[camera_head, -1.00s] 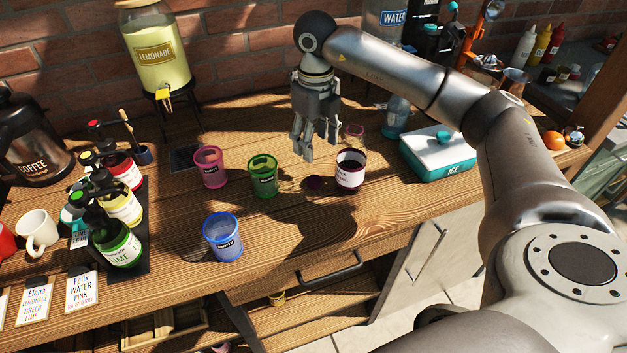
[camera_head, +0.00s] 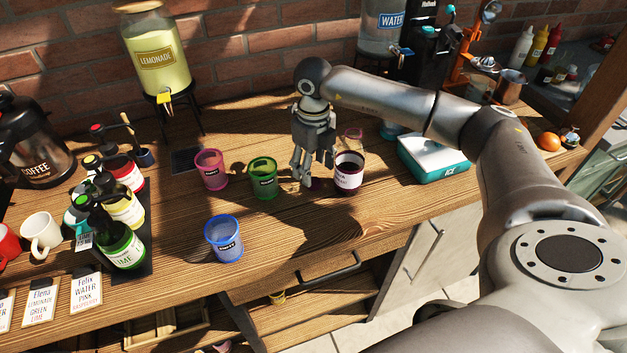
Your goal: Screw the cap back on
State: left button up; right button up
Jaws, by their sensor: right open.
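A dark purple jar (camera_head: 347,182) with a white label stands upright and open on the wooden table, right of the middle. A small dark purple cap (camera_head: 317,184) lies on the table just left of the jar, partly hidden by a finger. My right gripper (camera_head: 317,175) points down over the cap, close beside the jar's left side. Its fingers are apart and I see nothing held between them. I cannot tell whether a fingertip touches the cap. My left gripper is not in view.
Pink (camera_head: 210,170), green (camera_head: 263,178) and blue (camera_head: 223,239) cups stand to the left. A white and teal ice box (camera_head: 434,160) is at the right, and a pink-rimmed glass (camera_head: 353,134) stands behind the jar. Syrup bottles (camera_head: 121,245) stand at far left. The front middle is clear.

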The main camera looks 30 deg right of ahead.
aim_at(313, 181)
notch_tip(313, 181, down, 4)
jog(key=shift+f+p, duration=0.1)
jog(key=shift+p, duration=0.5)
jog(key=c, duration=0.8)
